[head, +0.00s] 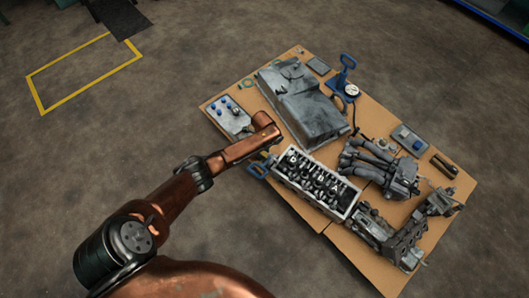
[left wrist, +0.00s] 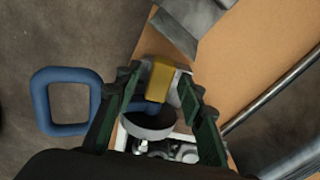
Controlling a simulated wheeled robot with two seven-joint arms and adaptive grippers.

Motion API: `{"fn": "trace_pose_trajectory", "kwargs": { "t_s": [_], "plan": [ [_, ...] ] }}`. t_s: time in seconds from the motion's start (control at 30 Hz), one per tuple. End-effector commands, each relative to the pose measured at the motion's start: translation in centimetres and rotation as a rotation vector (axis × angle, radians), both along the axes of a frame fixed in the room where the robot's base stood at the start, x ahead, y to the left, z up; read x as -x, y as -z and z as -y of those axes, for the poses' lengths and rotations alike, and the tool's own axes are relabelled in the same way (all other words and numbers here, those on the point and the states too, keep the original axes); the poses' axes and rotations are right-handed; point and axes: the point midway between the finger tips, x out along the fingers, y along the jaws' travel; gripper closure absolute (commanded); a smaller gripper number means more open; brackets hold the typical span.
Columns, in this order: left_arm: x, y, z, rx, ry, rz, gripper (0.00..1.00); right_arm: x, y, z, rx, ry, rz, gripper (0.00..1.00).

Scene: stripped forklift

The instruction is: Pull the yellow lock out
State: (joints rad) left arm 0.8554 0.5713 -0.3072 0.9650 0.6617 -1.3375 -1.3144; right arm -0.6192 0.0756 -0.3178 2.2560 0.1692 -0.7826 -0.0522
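The yellow lock (left wrist: 160,78) is a small block in the left wrist view, by a blue rod and a grey round part. A blue loop handle (left wrist: 67,101) stands out to its left, and it also shows in the head view (head: 257,171) at the left end of the engine block. My left gripper (left wrist: 158,84) is open, its green fingers on either side of the lock with a gap visible on each side. In the head view, the arm hides the lock area and most of the left gripper (head: 265,145). My right gripper is not in view.
The engine block (head: 315,185) lies on a brown board (head: 300,217) with a large grey cover (head: 302,103), a manifold (head: 380,168) and other metal parts around it. A blue-knobbed plate (head: 227,117) lies near the arm.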

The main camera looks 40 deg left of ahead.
Motion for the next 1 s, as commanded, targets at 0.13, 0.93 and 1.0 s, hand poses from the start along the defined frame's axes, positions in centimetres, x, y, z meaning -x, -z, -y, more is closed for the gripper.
{"fn": "trace_pose_trajectory", "kwargs": {
  "t_s": [0.13, 0.93, 1.0],
  "plan": [
    [-0.04, -0.06, 0.02, 0.000, 0.000, 0.001, 0.64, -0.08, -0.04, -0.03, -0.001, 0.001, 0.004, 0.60],
    [-0.01, -0.02, 0.01, 0.000, 0.000, 0.000, 1.00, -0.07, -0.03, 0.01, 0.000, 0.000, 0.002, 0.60],
    [-0.01, -0.02, 0.01, 0.000, 0.000, 0.000, 1.00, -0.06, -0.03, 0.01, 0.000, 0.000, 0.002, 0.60]
  ]
}}
